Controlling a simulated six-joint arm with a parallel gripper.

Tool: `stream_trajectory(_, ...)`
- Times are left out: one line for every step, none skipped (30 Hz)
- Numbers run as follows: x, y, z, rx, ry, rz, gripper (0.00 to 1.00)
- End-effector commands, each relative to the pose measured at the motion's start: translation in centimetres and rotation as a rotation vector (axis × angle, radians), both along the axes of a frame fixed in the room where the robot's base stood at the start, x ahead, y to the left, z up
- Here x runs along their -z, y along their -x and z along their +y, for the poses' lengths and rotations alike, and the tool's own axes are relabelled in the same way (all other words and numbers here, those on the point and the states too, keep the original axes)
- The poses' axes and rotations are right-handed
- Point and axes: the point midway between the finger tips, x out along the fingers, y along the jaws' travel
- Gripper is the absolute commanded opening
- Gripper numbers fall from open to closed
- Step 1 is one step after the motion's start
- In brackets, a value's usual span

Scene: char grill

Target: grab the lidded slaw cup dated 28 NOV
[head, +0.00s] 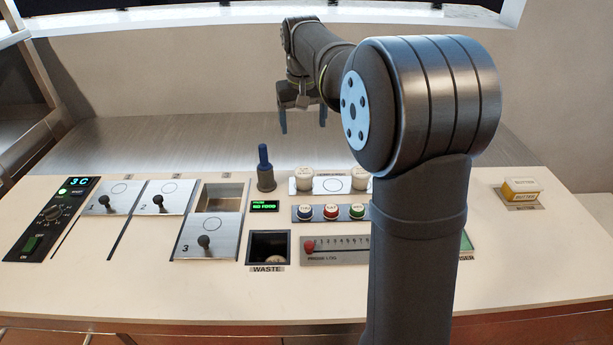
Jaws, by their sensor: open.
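Two pale, lidded-looking cups stand behind the button row, a left cup (304,179) and a right cup (361,180) that is partly hidden behind my arm. No date on either cup is readable in this view, so I cannot tell which is dated 28 NOV. My gripper (303,126) hangs fingers down above the back of the counter. It is open and empty, above and behind the left cup, and touches nothing.
Covers 1 (112,200) and 2 (159,199) look closed; cover 3 (207,239) is slid forward, exposing an opening (223,195). A waste opening (269,247) is in front. Butter (521,189) sits far right.

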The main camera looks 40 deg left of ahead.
Motion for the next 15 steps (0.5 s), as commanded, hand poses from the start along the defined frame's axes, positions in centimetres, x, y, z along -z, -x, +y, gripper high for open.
stream_trajectory(0.7,-0.7,0.7,-0.029,0.027,0.022,0.77)
stream_trajectory(1.0,-1.0,1.0,-0.05,0.042,0.034,0.77)
stream_trajectory(1.4,-1.4,1.4,-0.075,0.058,0.05,0.77)
stream_trajectory(1.6,-1.6,1.6,-0.091,0.069,0.061,0.77)
stream_trajectory(1.8,-1.8,1.8,-0.105,0.079,0.072,0.77)
stream_trajectory(2.0,-2.0,2.0,-0.124,0.088,0.081,0.77)
stream_trajectory(2.2,-2.1,2.1,-0.134,0.096,0.089,0.77)
stream_trajectory(2.3,-2.2,2.2,-0.143,0.101,0.094,0.77)
stream_trajectory(2.4,-2.3,2.3,-0.151,0.105,0.099,0.77)
stream_trajectory(2.5,-2.4,2.3,-0.155,0.108,0.103,0.77)
stream_trajectory(2.8,-2.4,2.3,-0.159,0.111,0.105,0.77)
stream_trajectory(3.1,-2.4,2.4,-0.162,0.113,0.107,0.77)
stream_trajectory(3.5,-2.4,2.4,-0.162,0.113,0.108,0.77)
stream_trajectory(3.9,-2.4,2.3,-0.163,0.113,0.108,0.77)
stream_trajectory(4.7,-2.3,2.3,-0.162,0.114,0.109,0.77)
